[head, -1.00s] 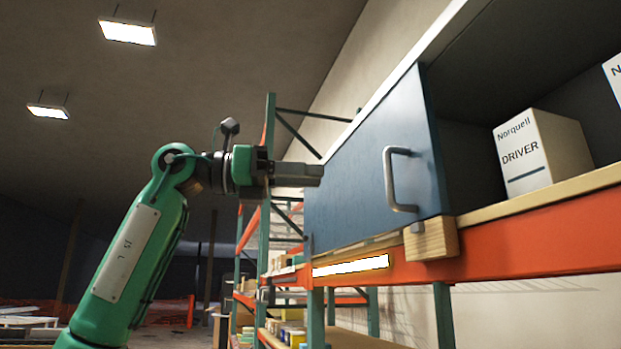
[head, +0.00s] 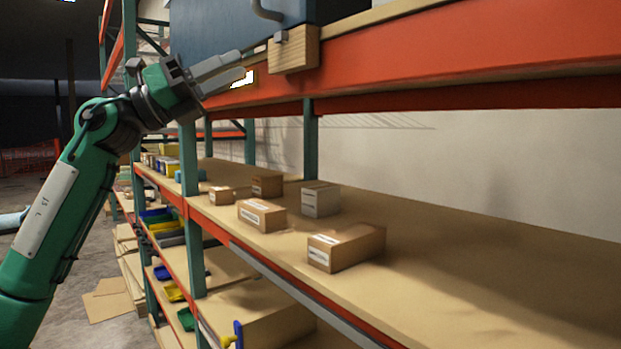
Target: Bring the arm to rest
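My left gripper (head: 242,63) is raised on my green arm (head: 65,205) at the upper left of the head view. Its two grey fingers point right and show a gap with nothing between them. It is in front of the lower edge of a blue cabinet door (head: 215,30), and I cannot tell whether it touches it. The door's grey handle (head: 268,12) is cut off by the top of the view. A lit white strip (head: 243,79) on the orange beam is partly hidden behind the fingers. My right gripper is out of view.
A wooden block (head: 295,50) is on the orange shelf beam (head: 450,65). Several cartons, one of them a brown carton (head: 345,248), stand on the wooden shelf (head: 480,265) below. That shelf is bare at the right. Coloured bins (head: 160,222) fill lower racks; floor shows at left.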

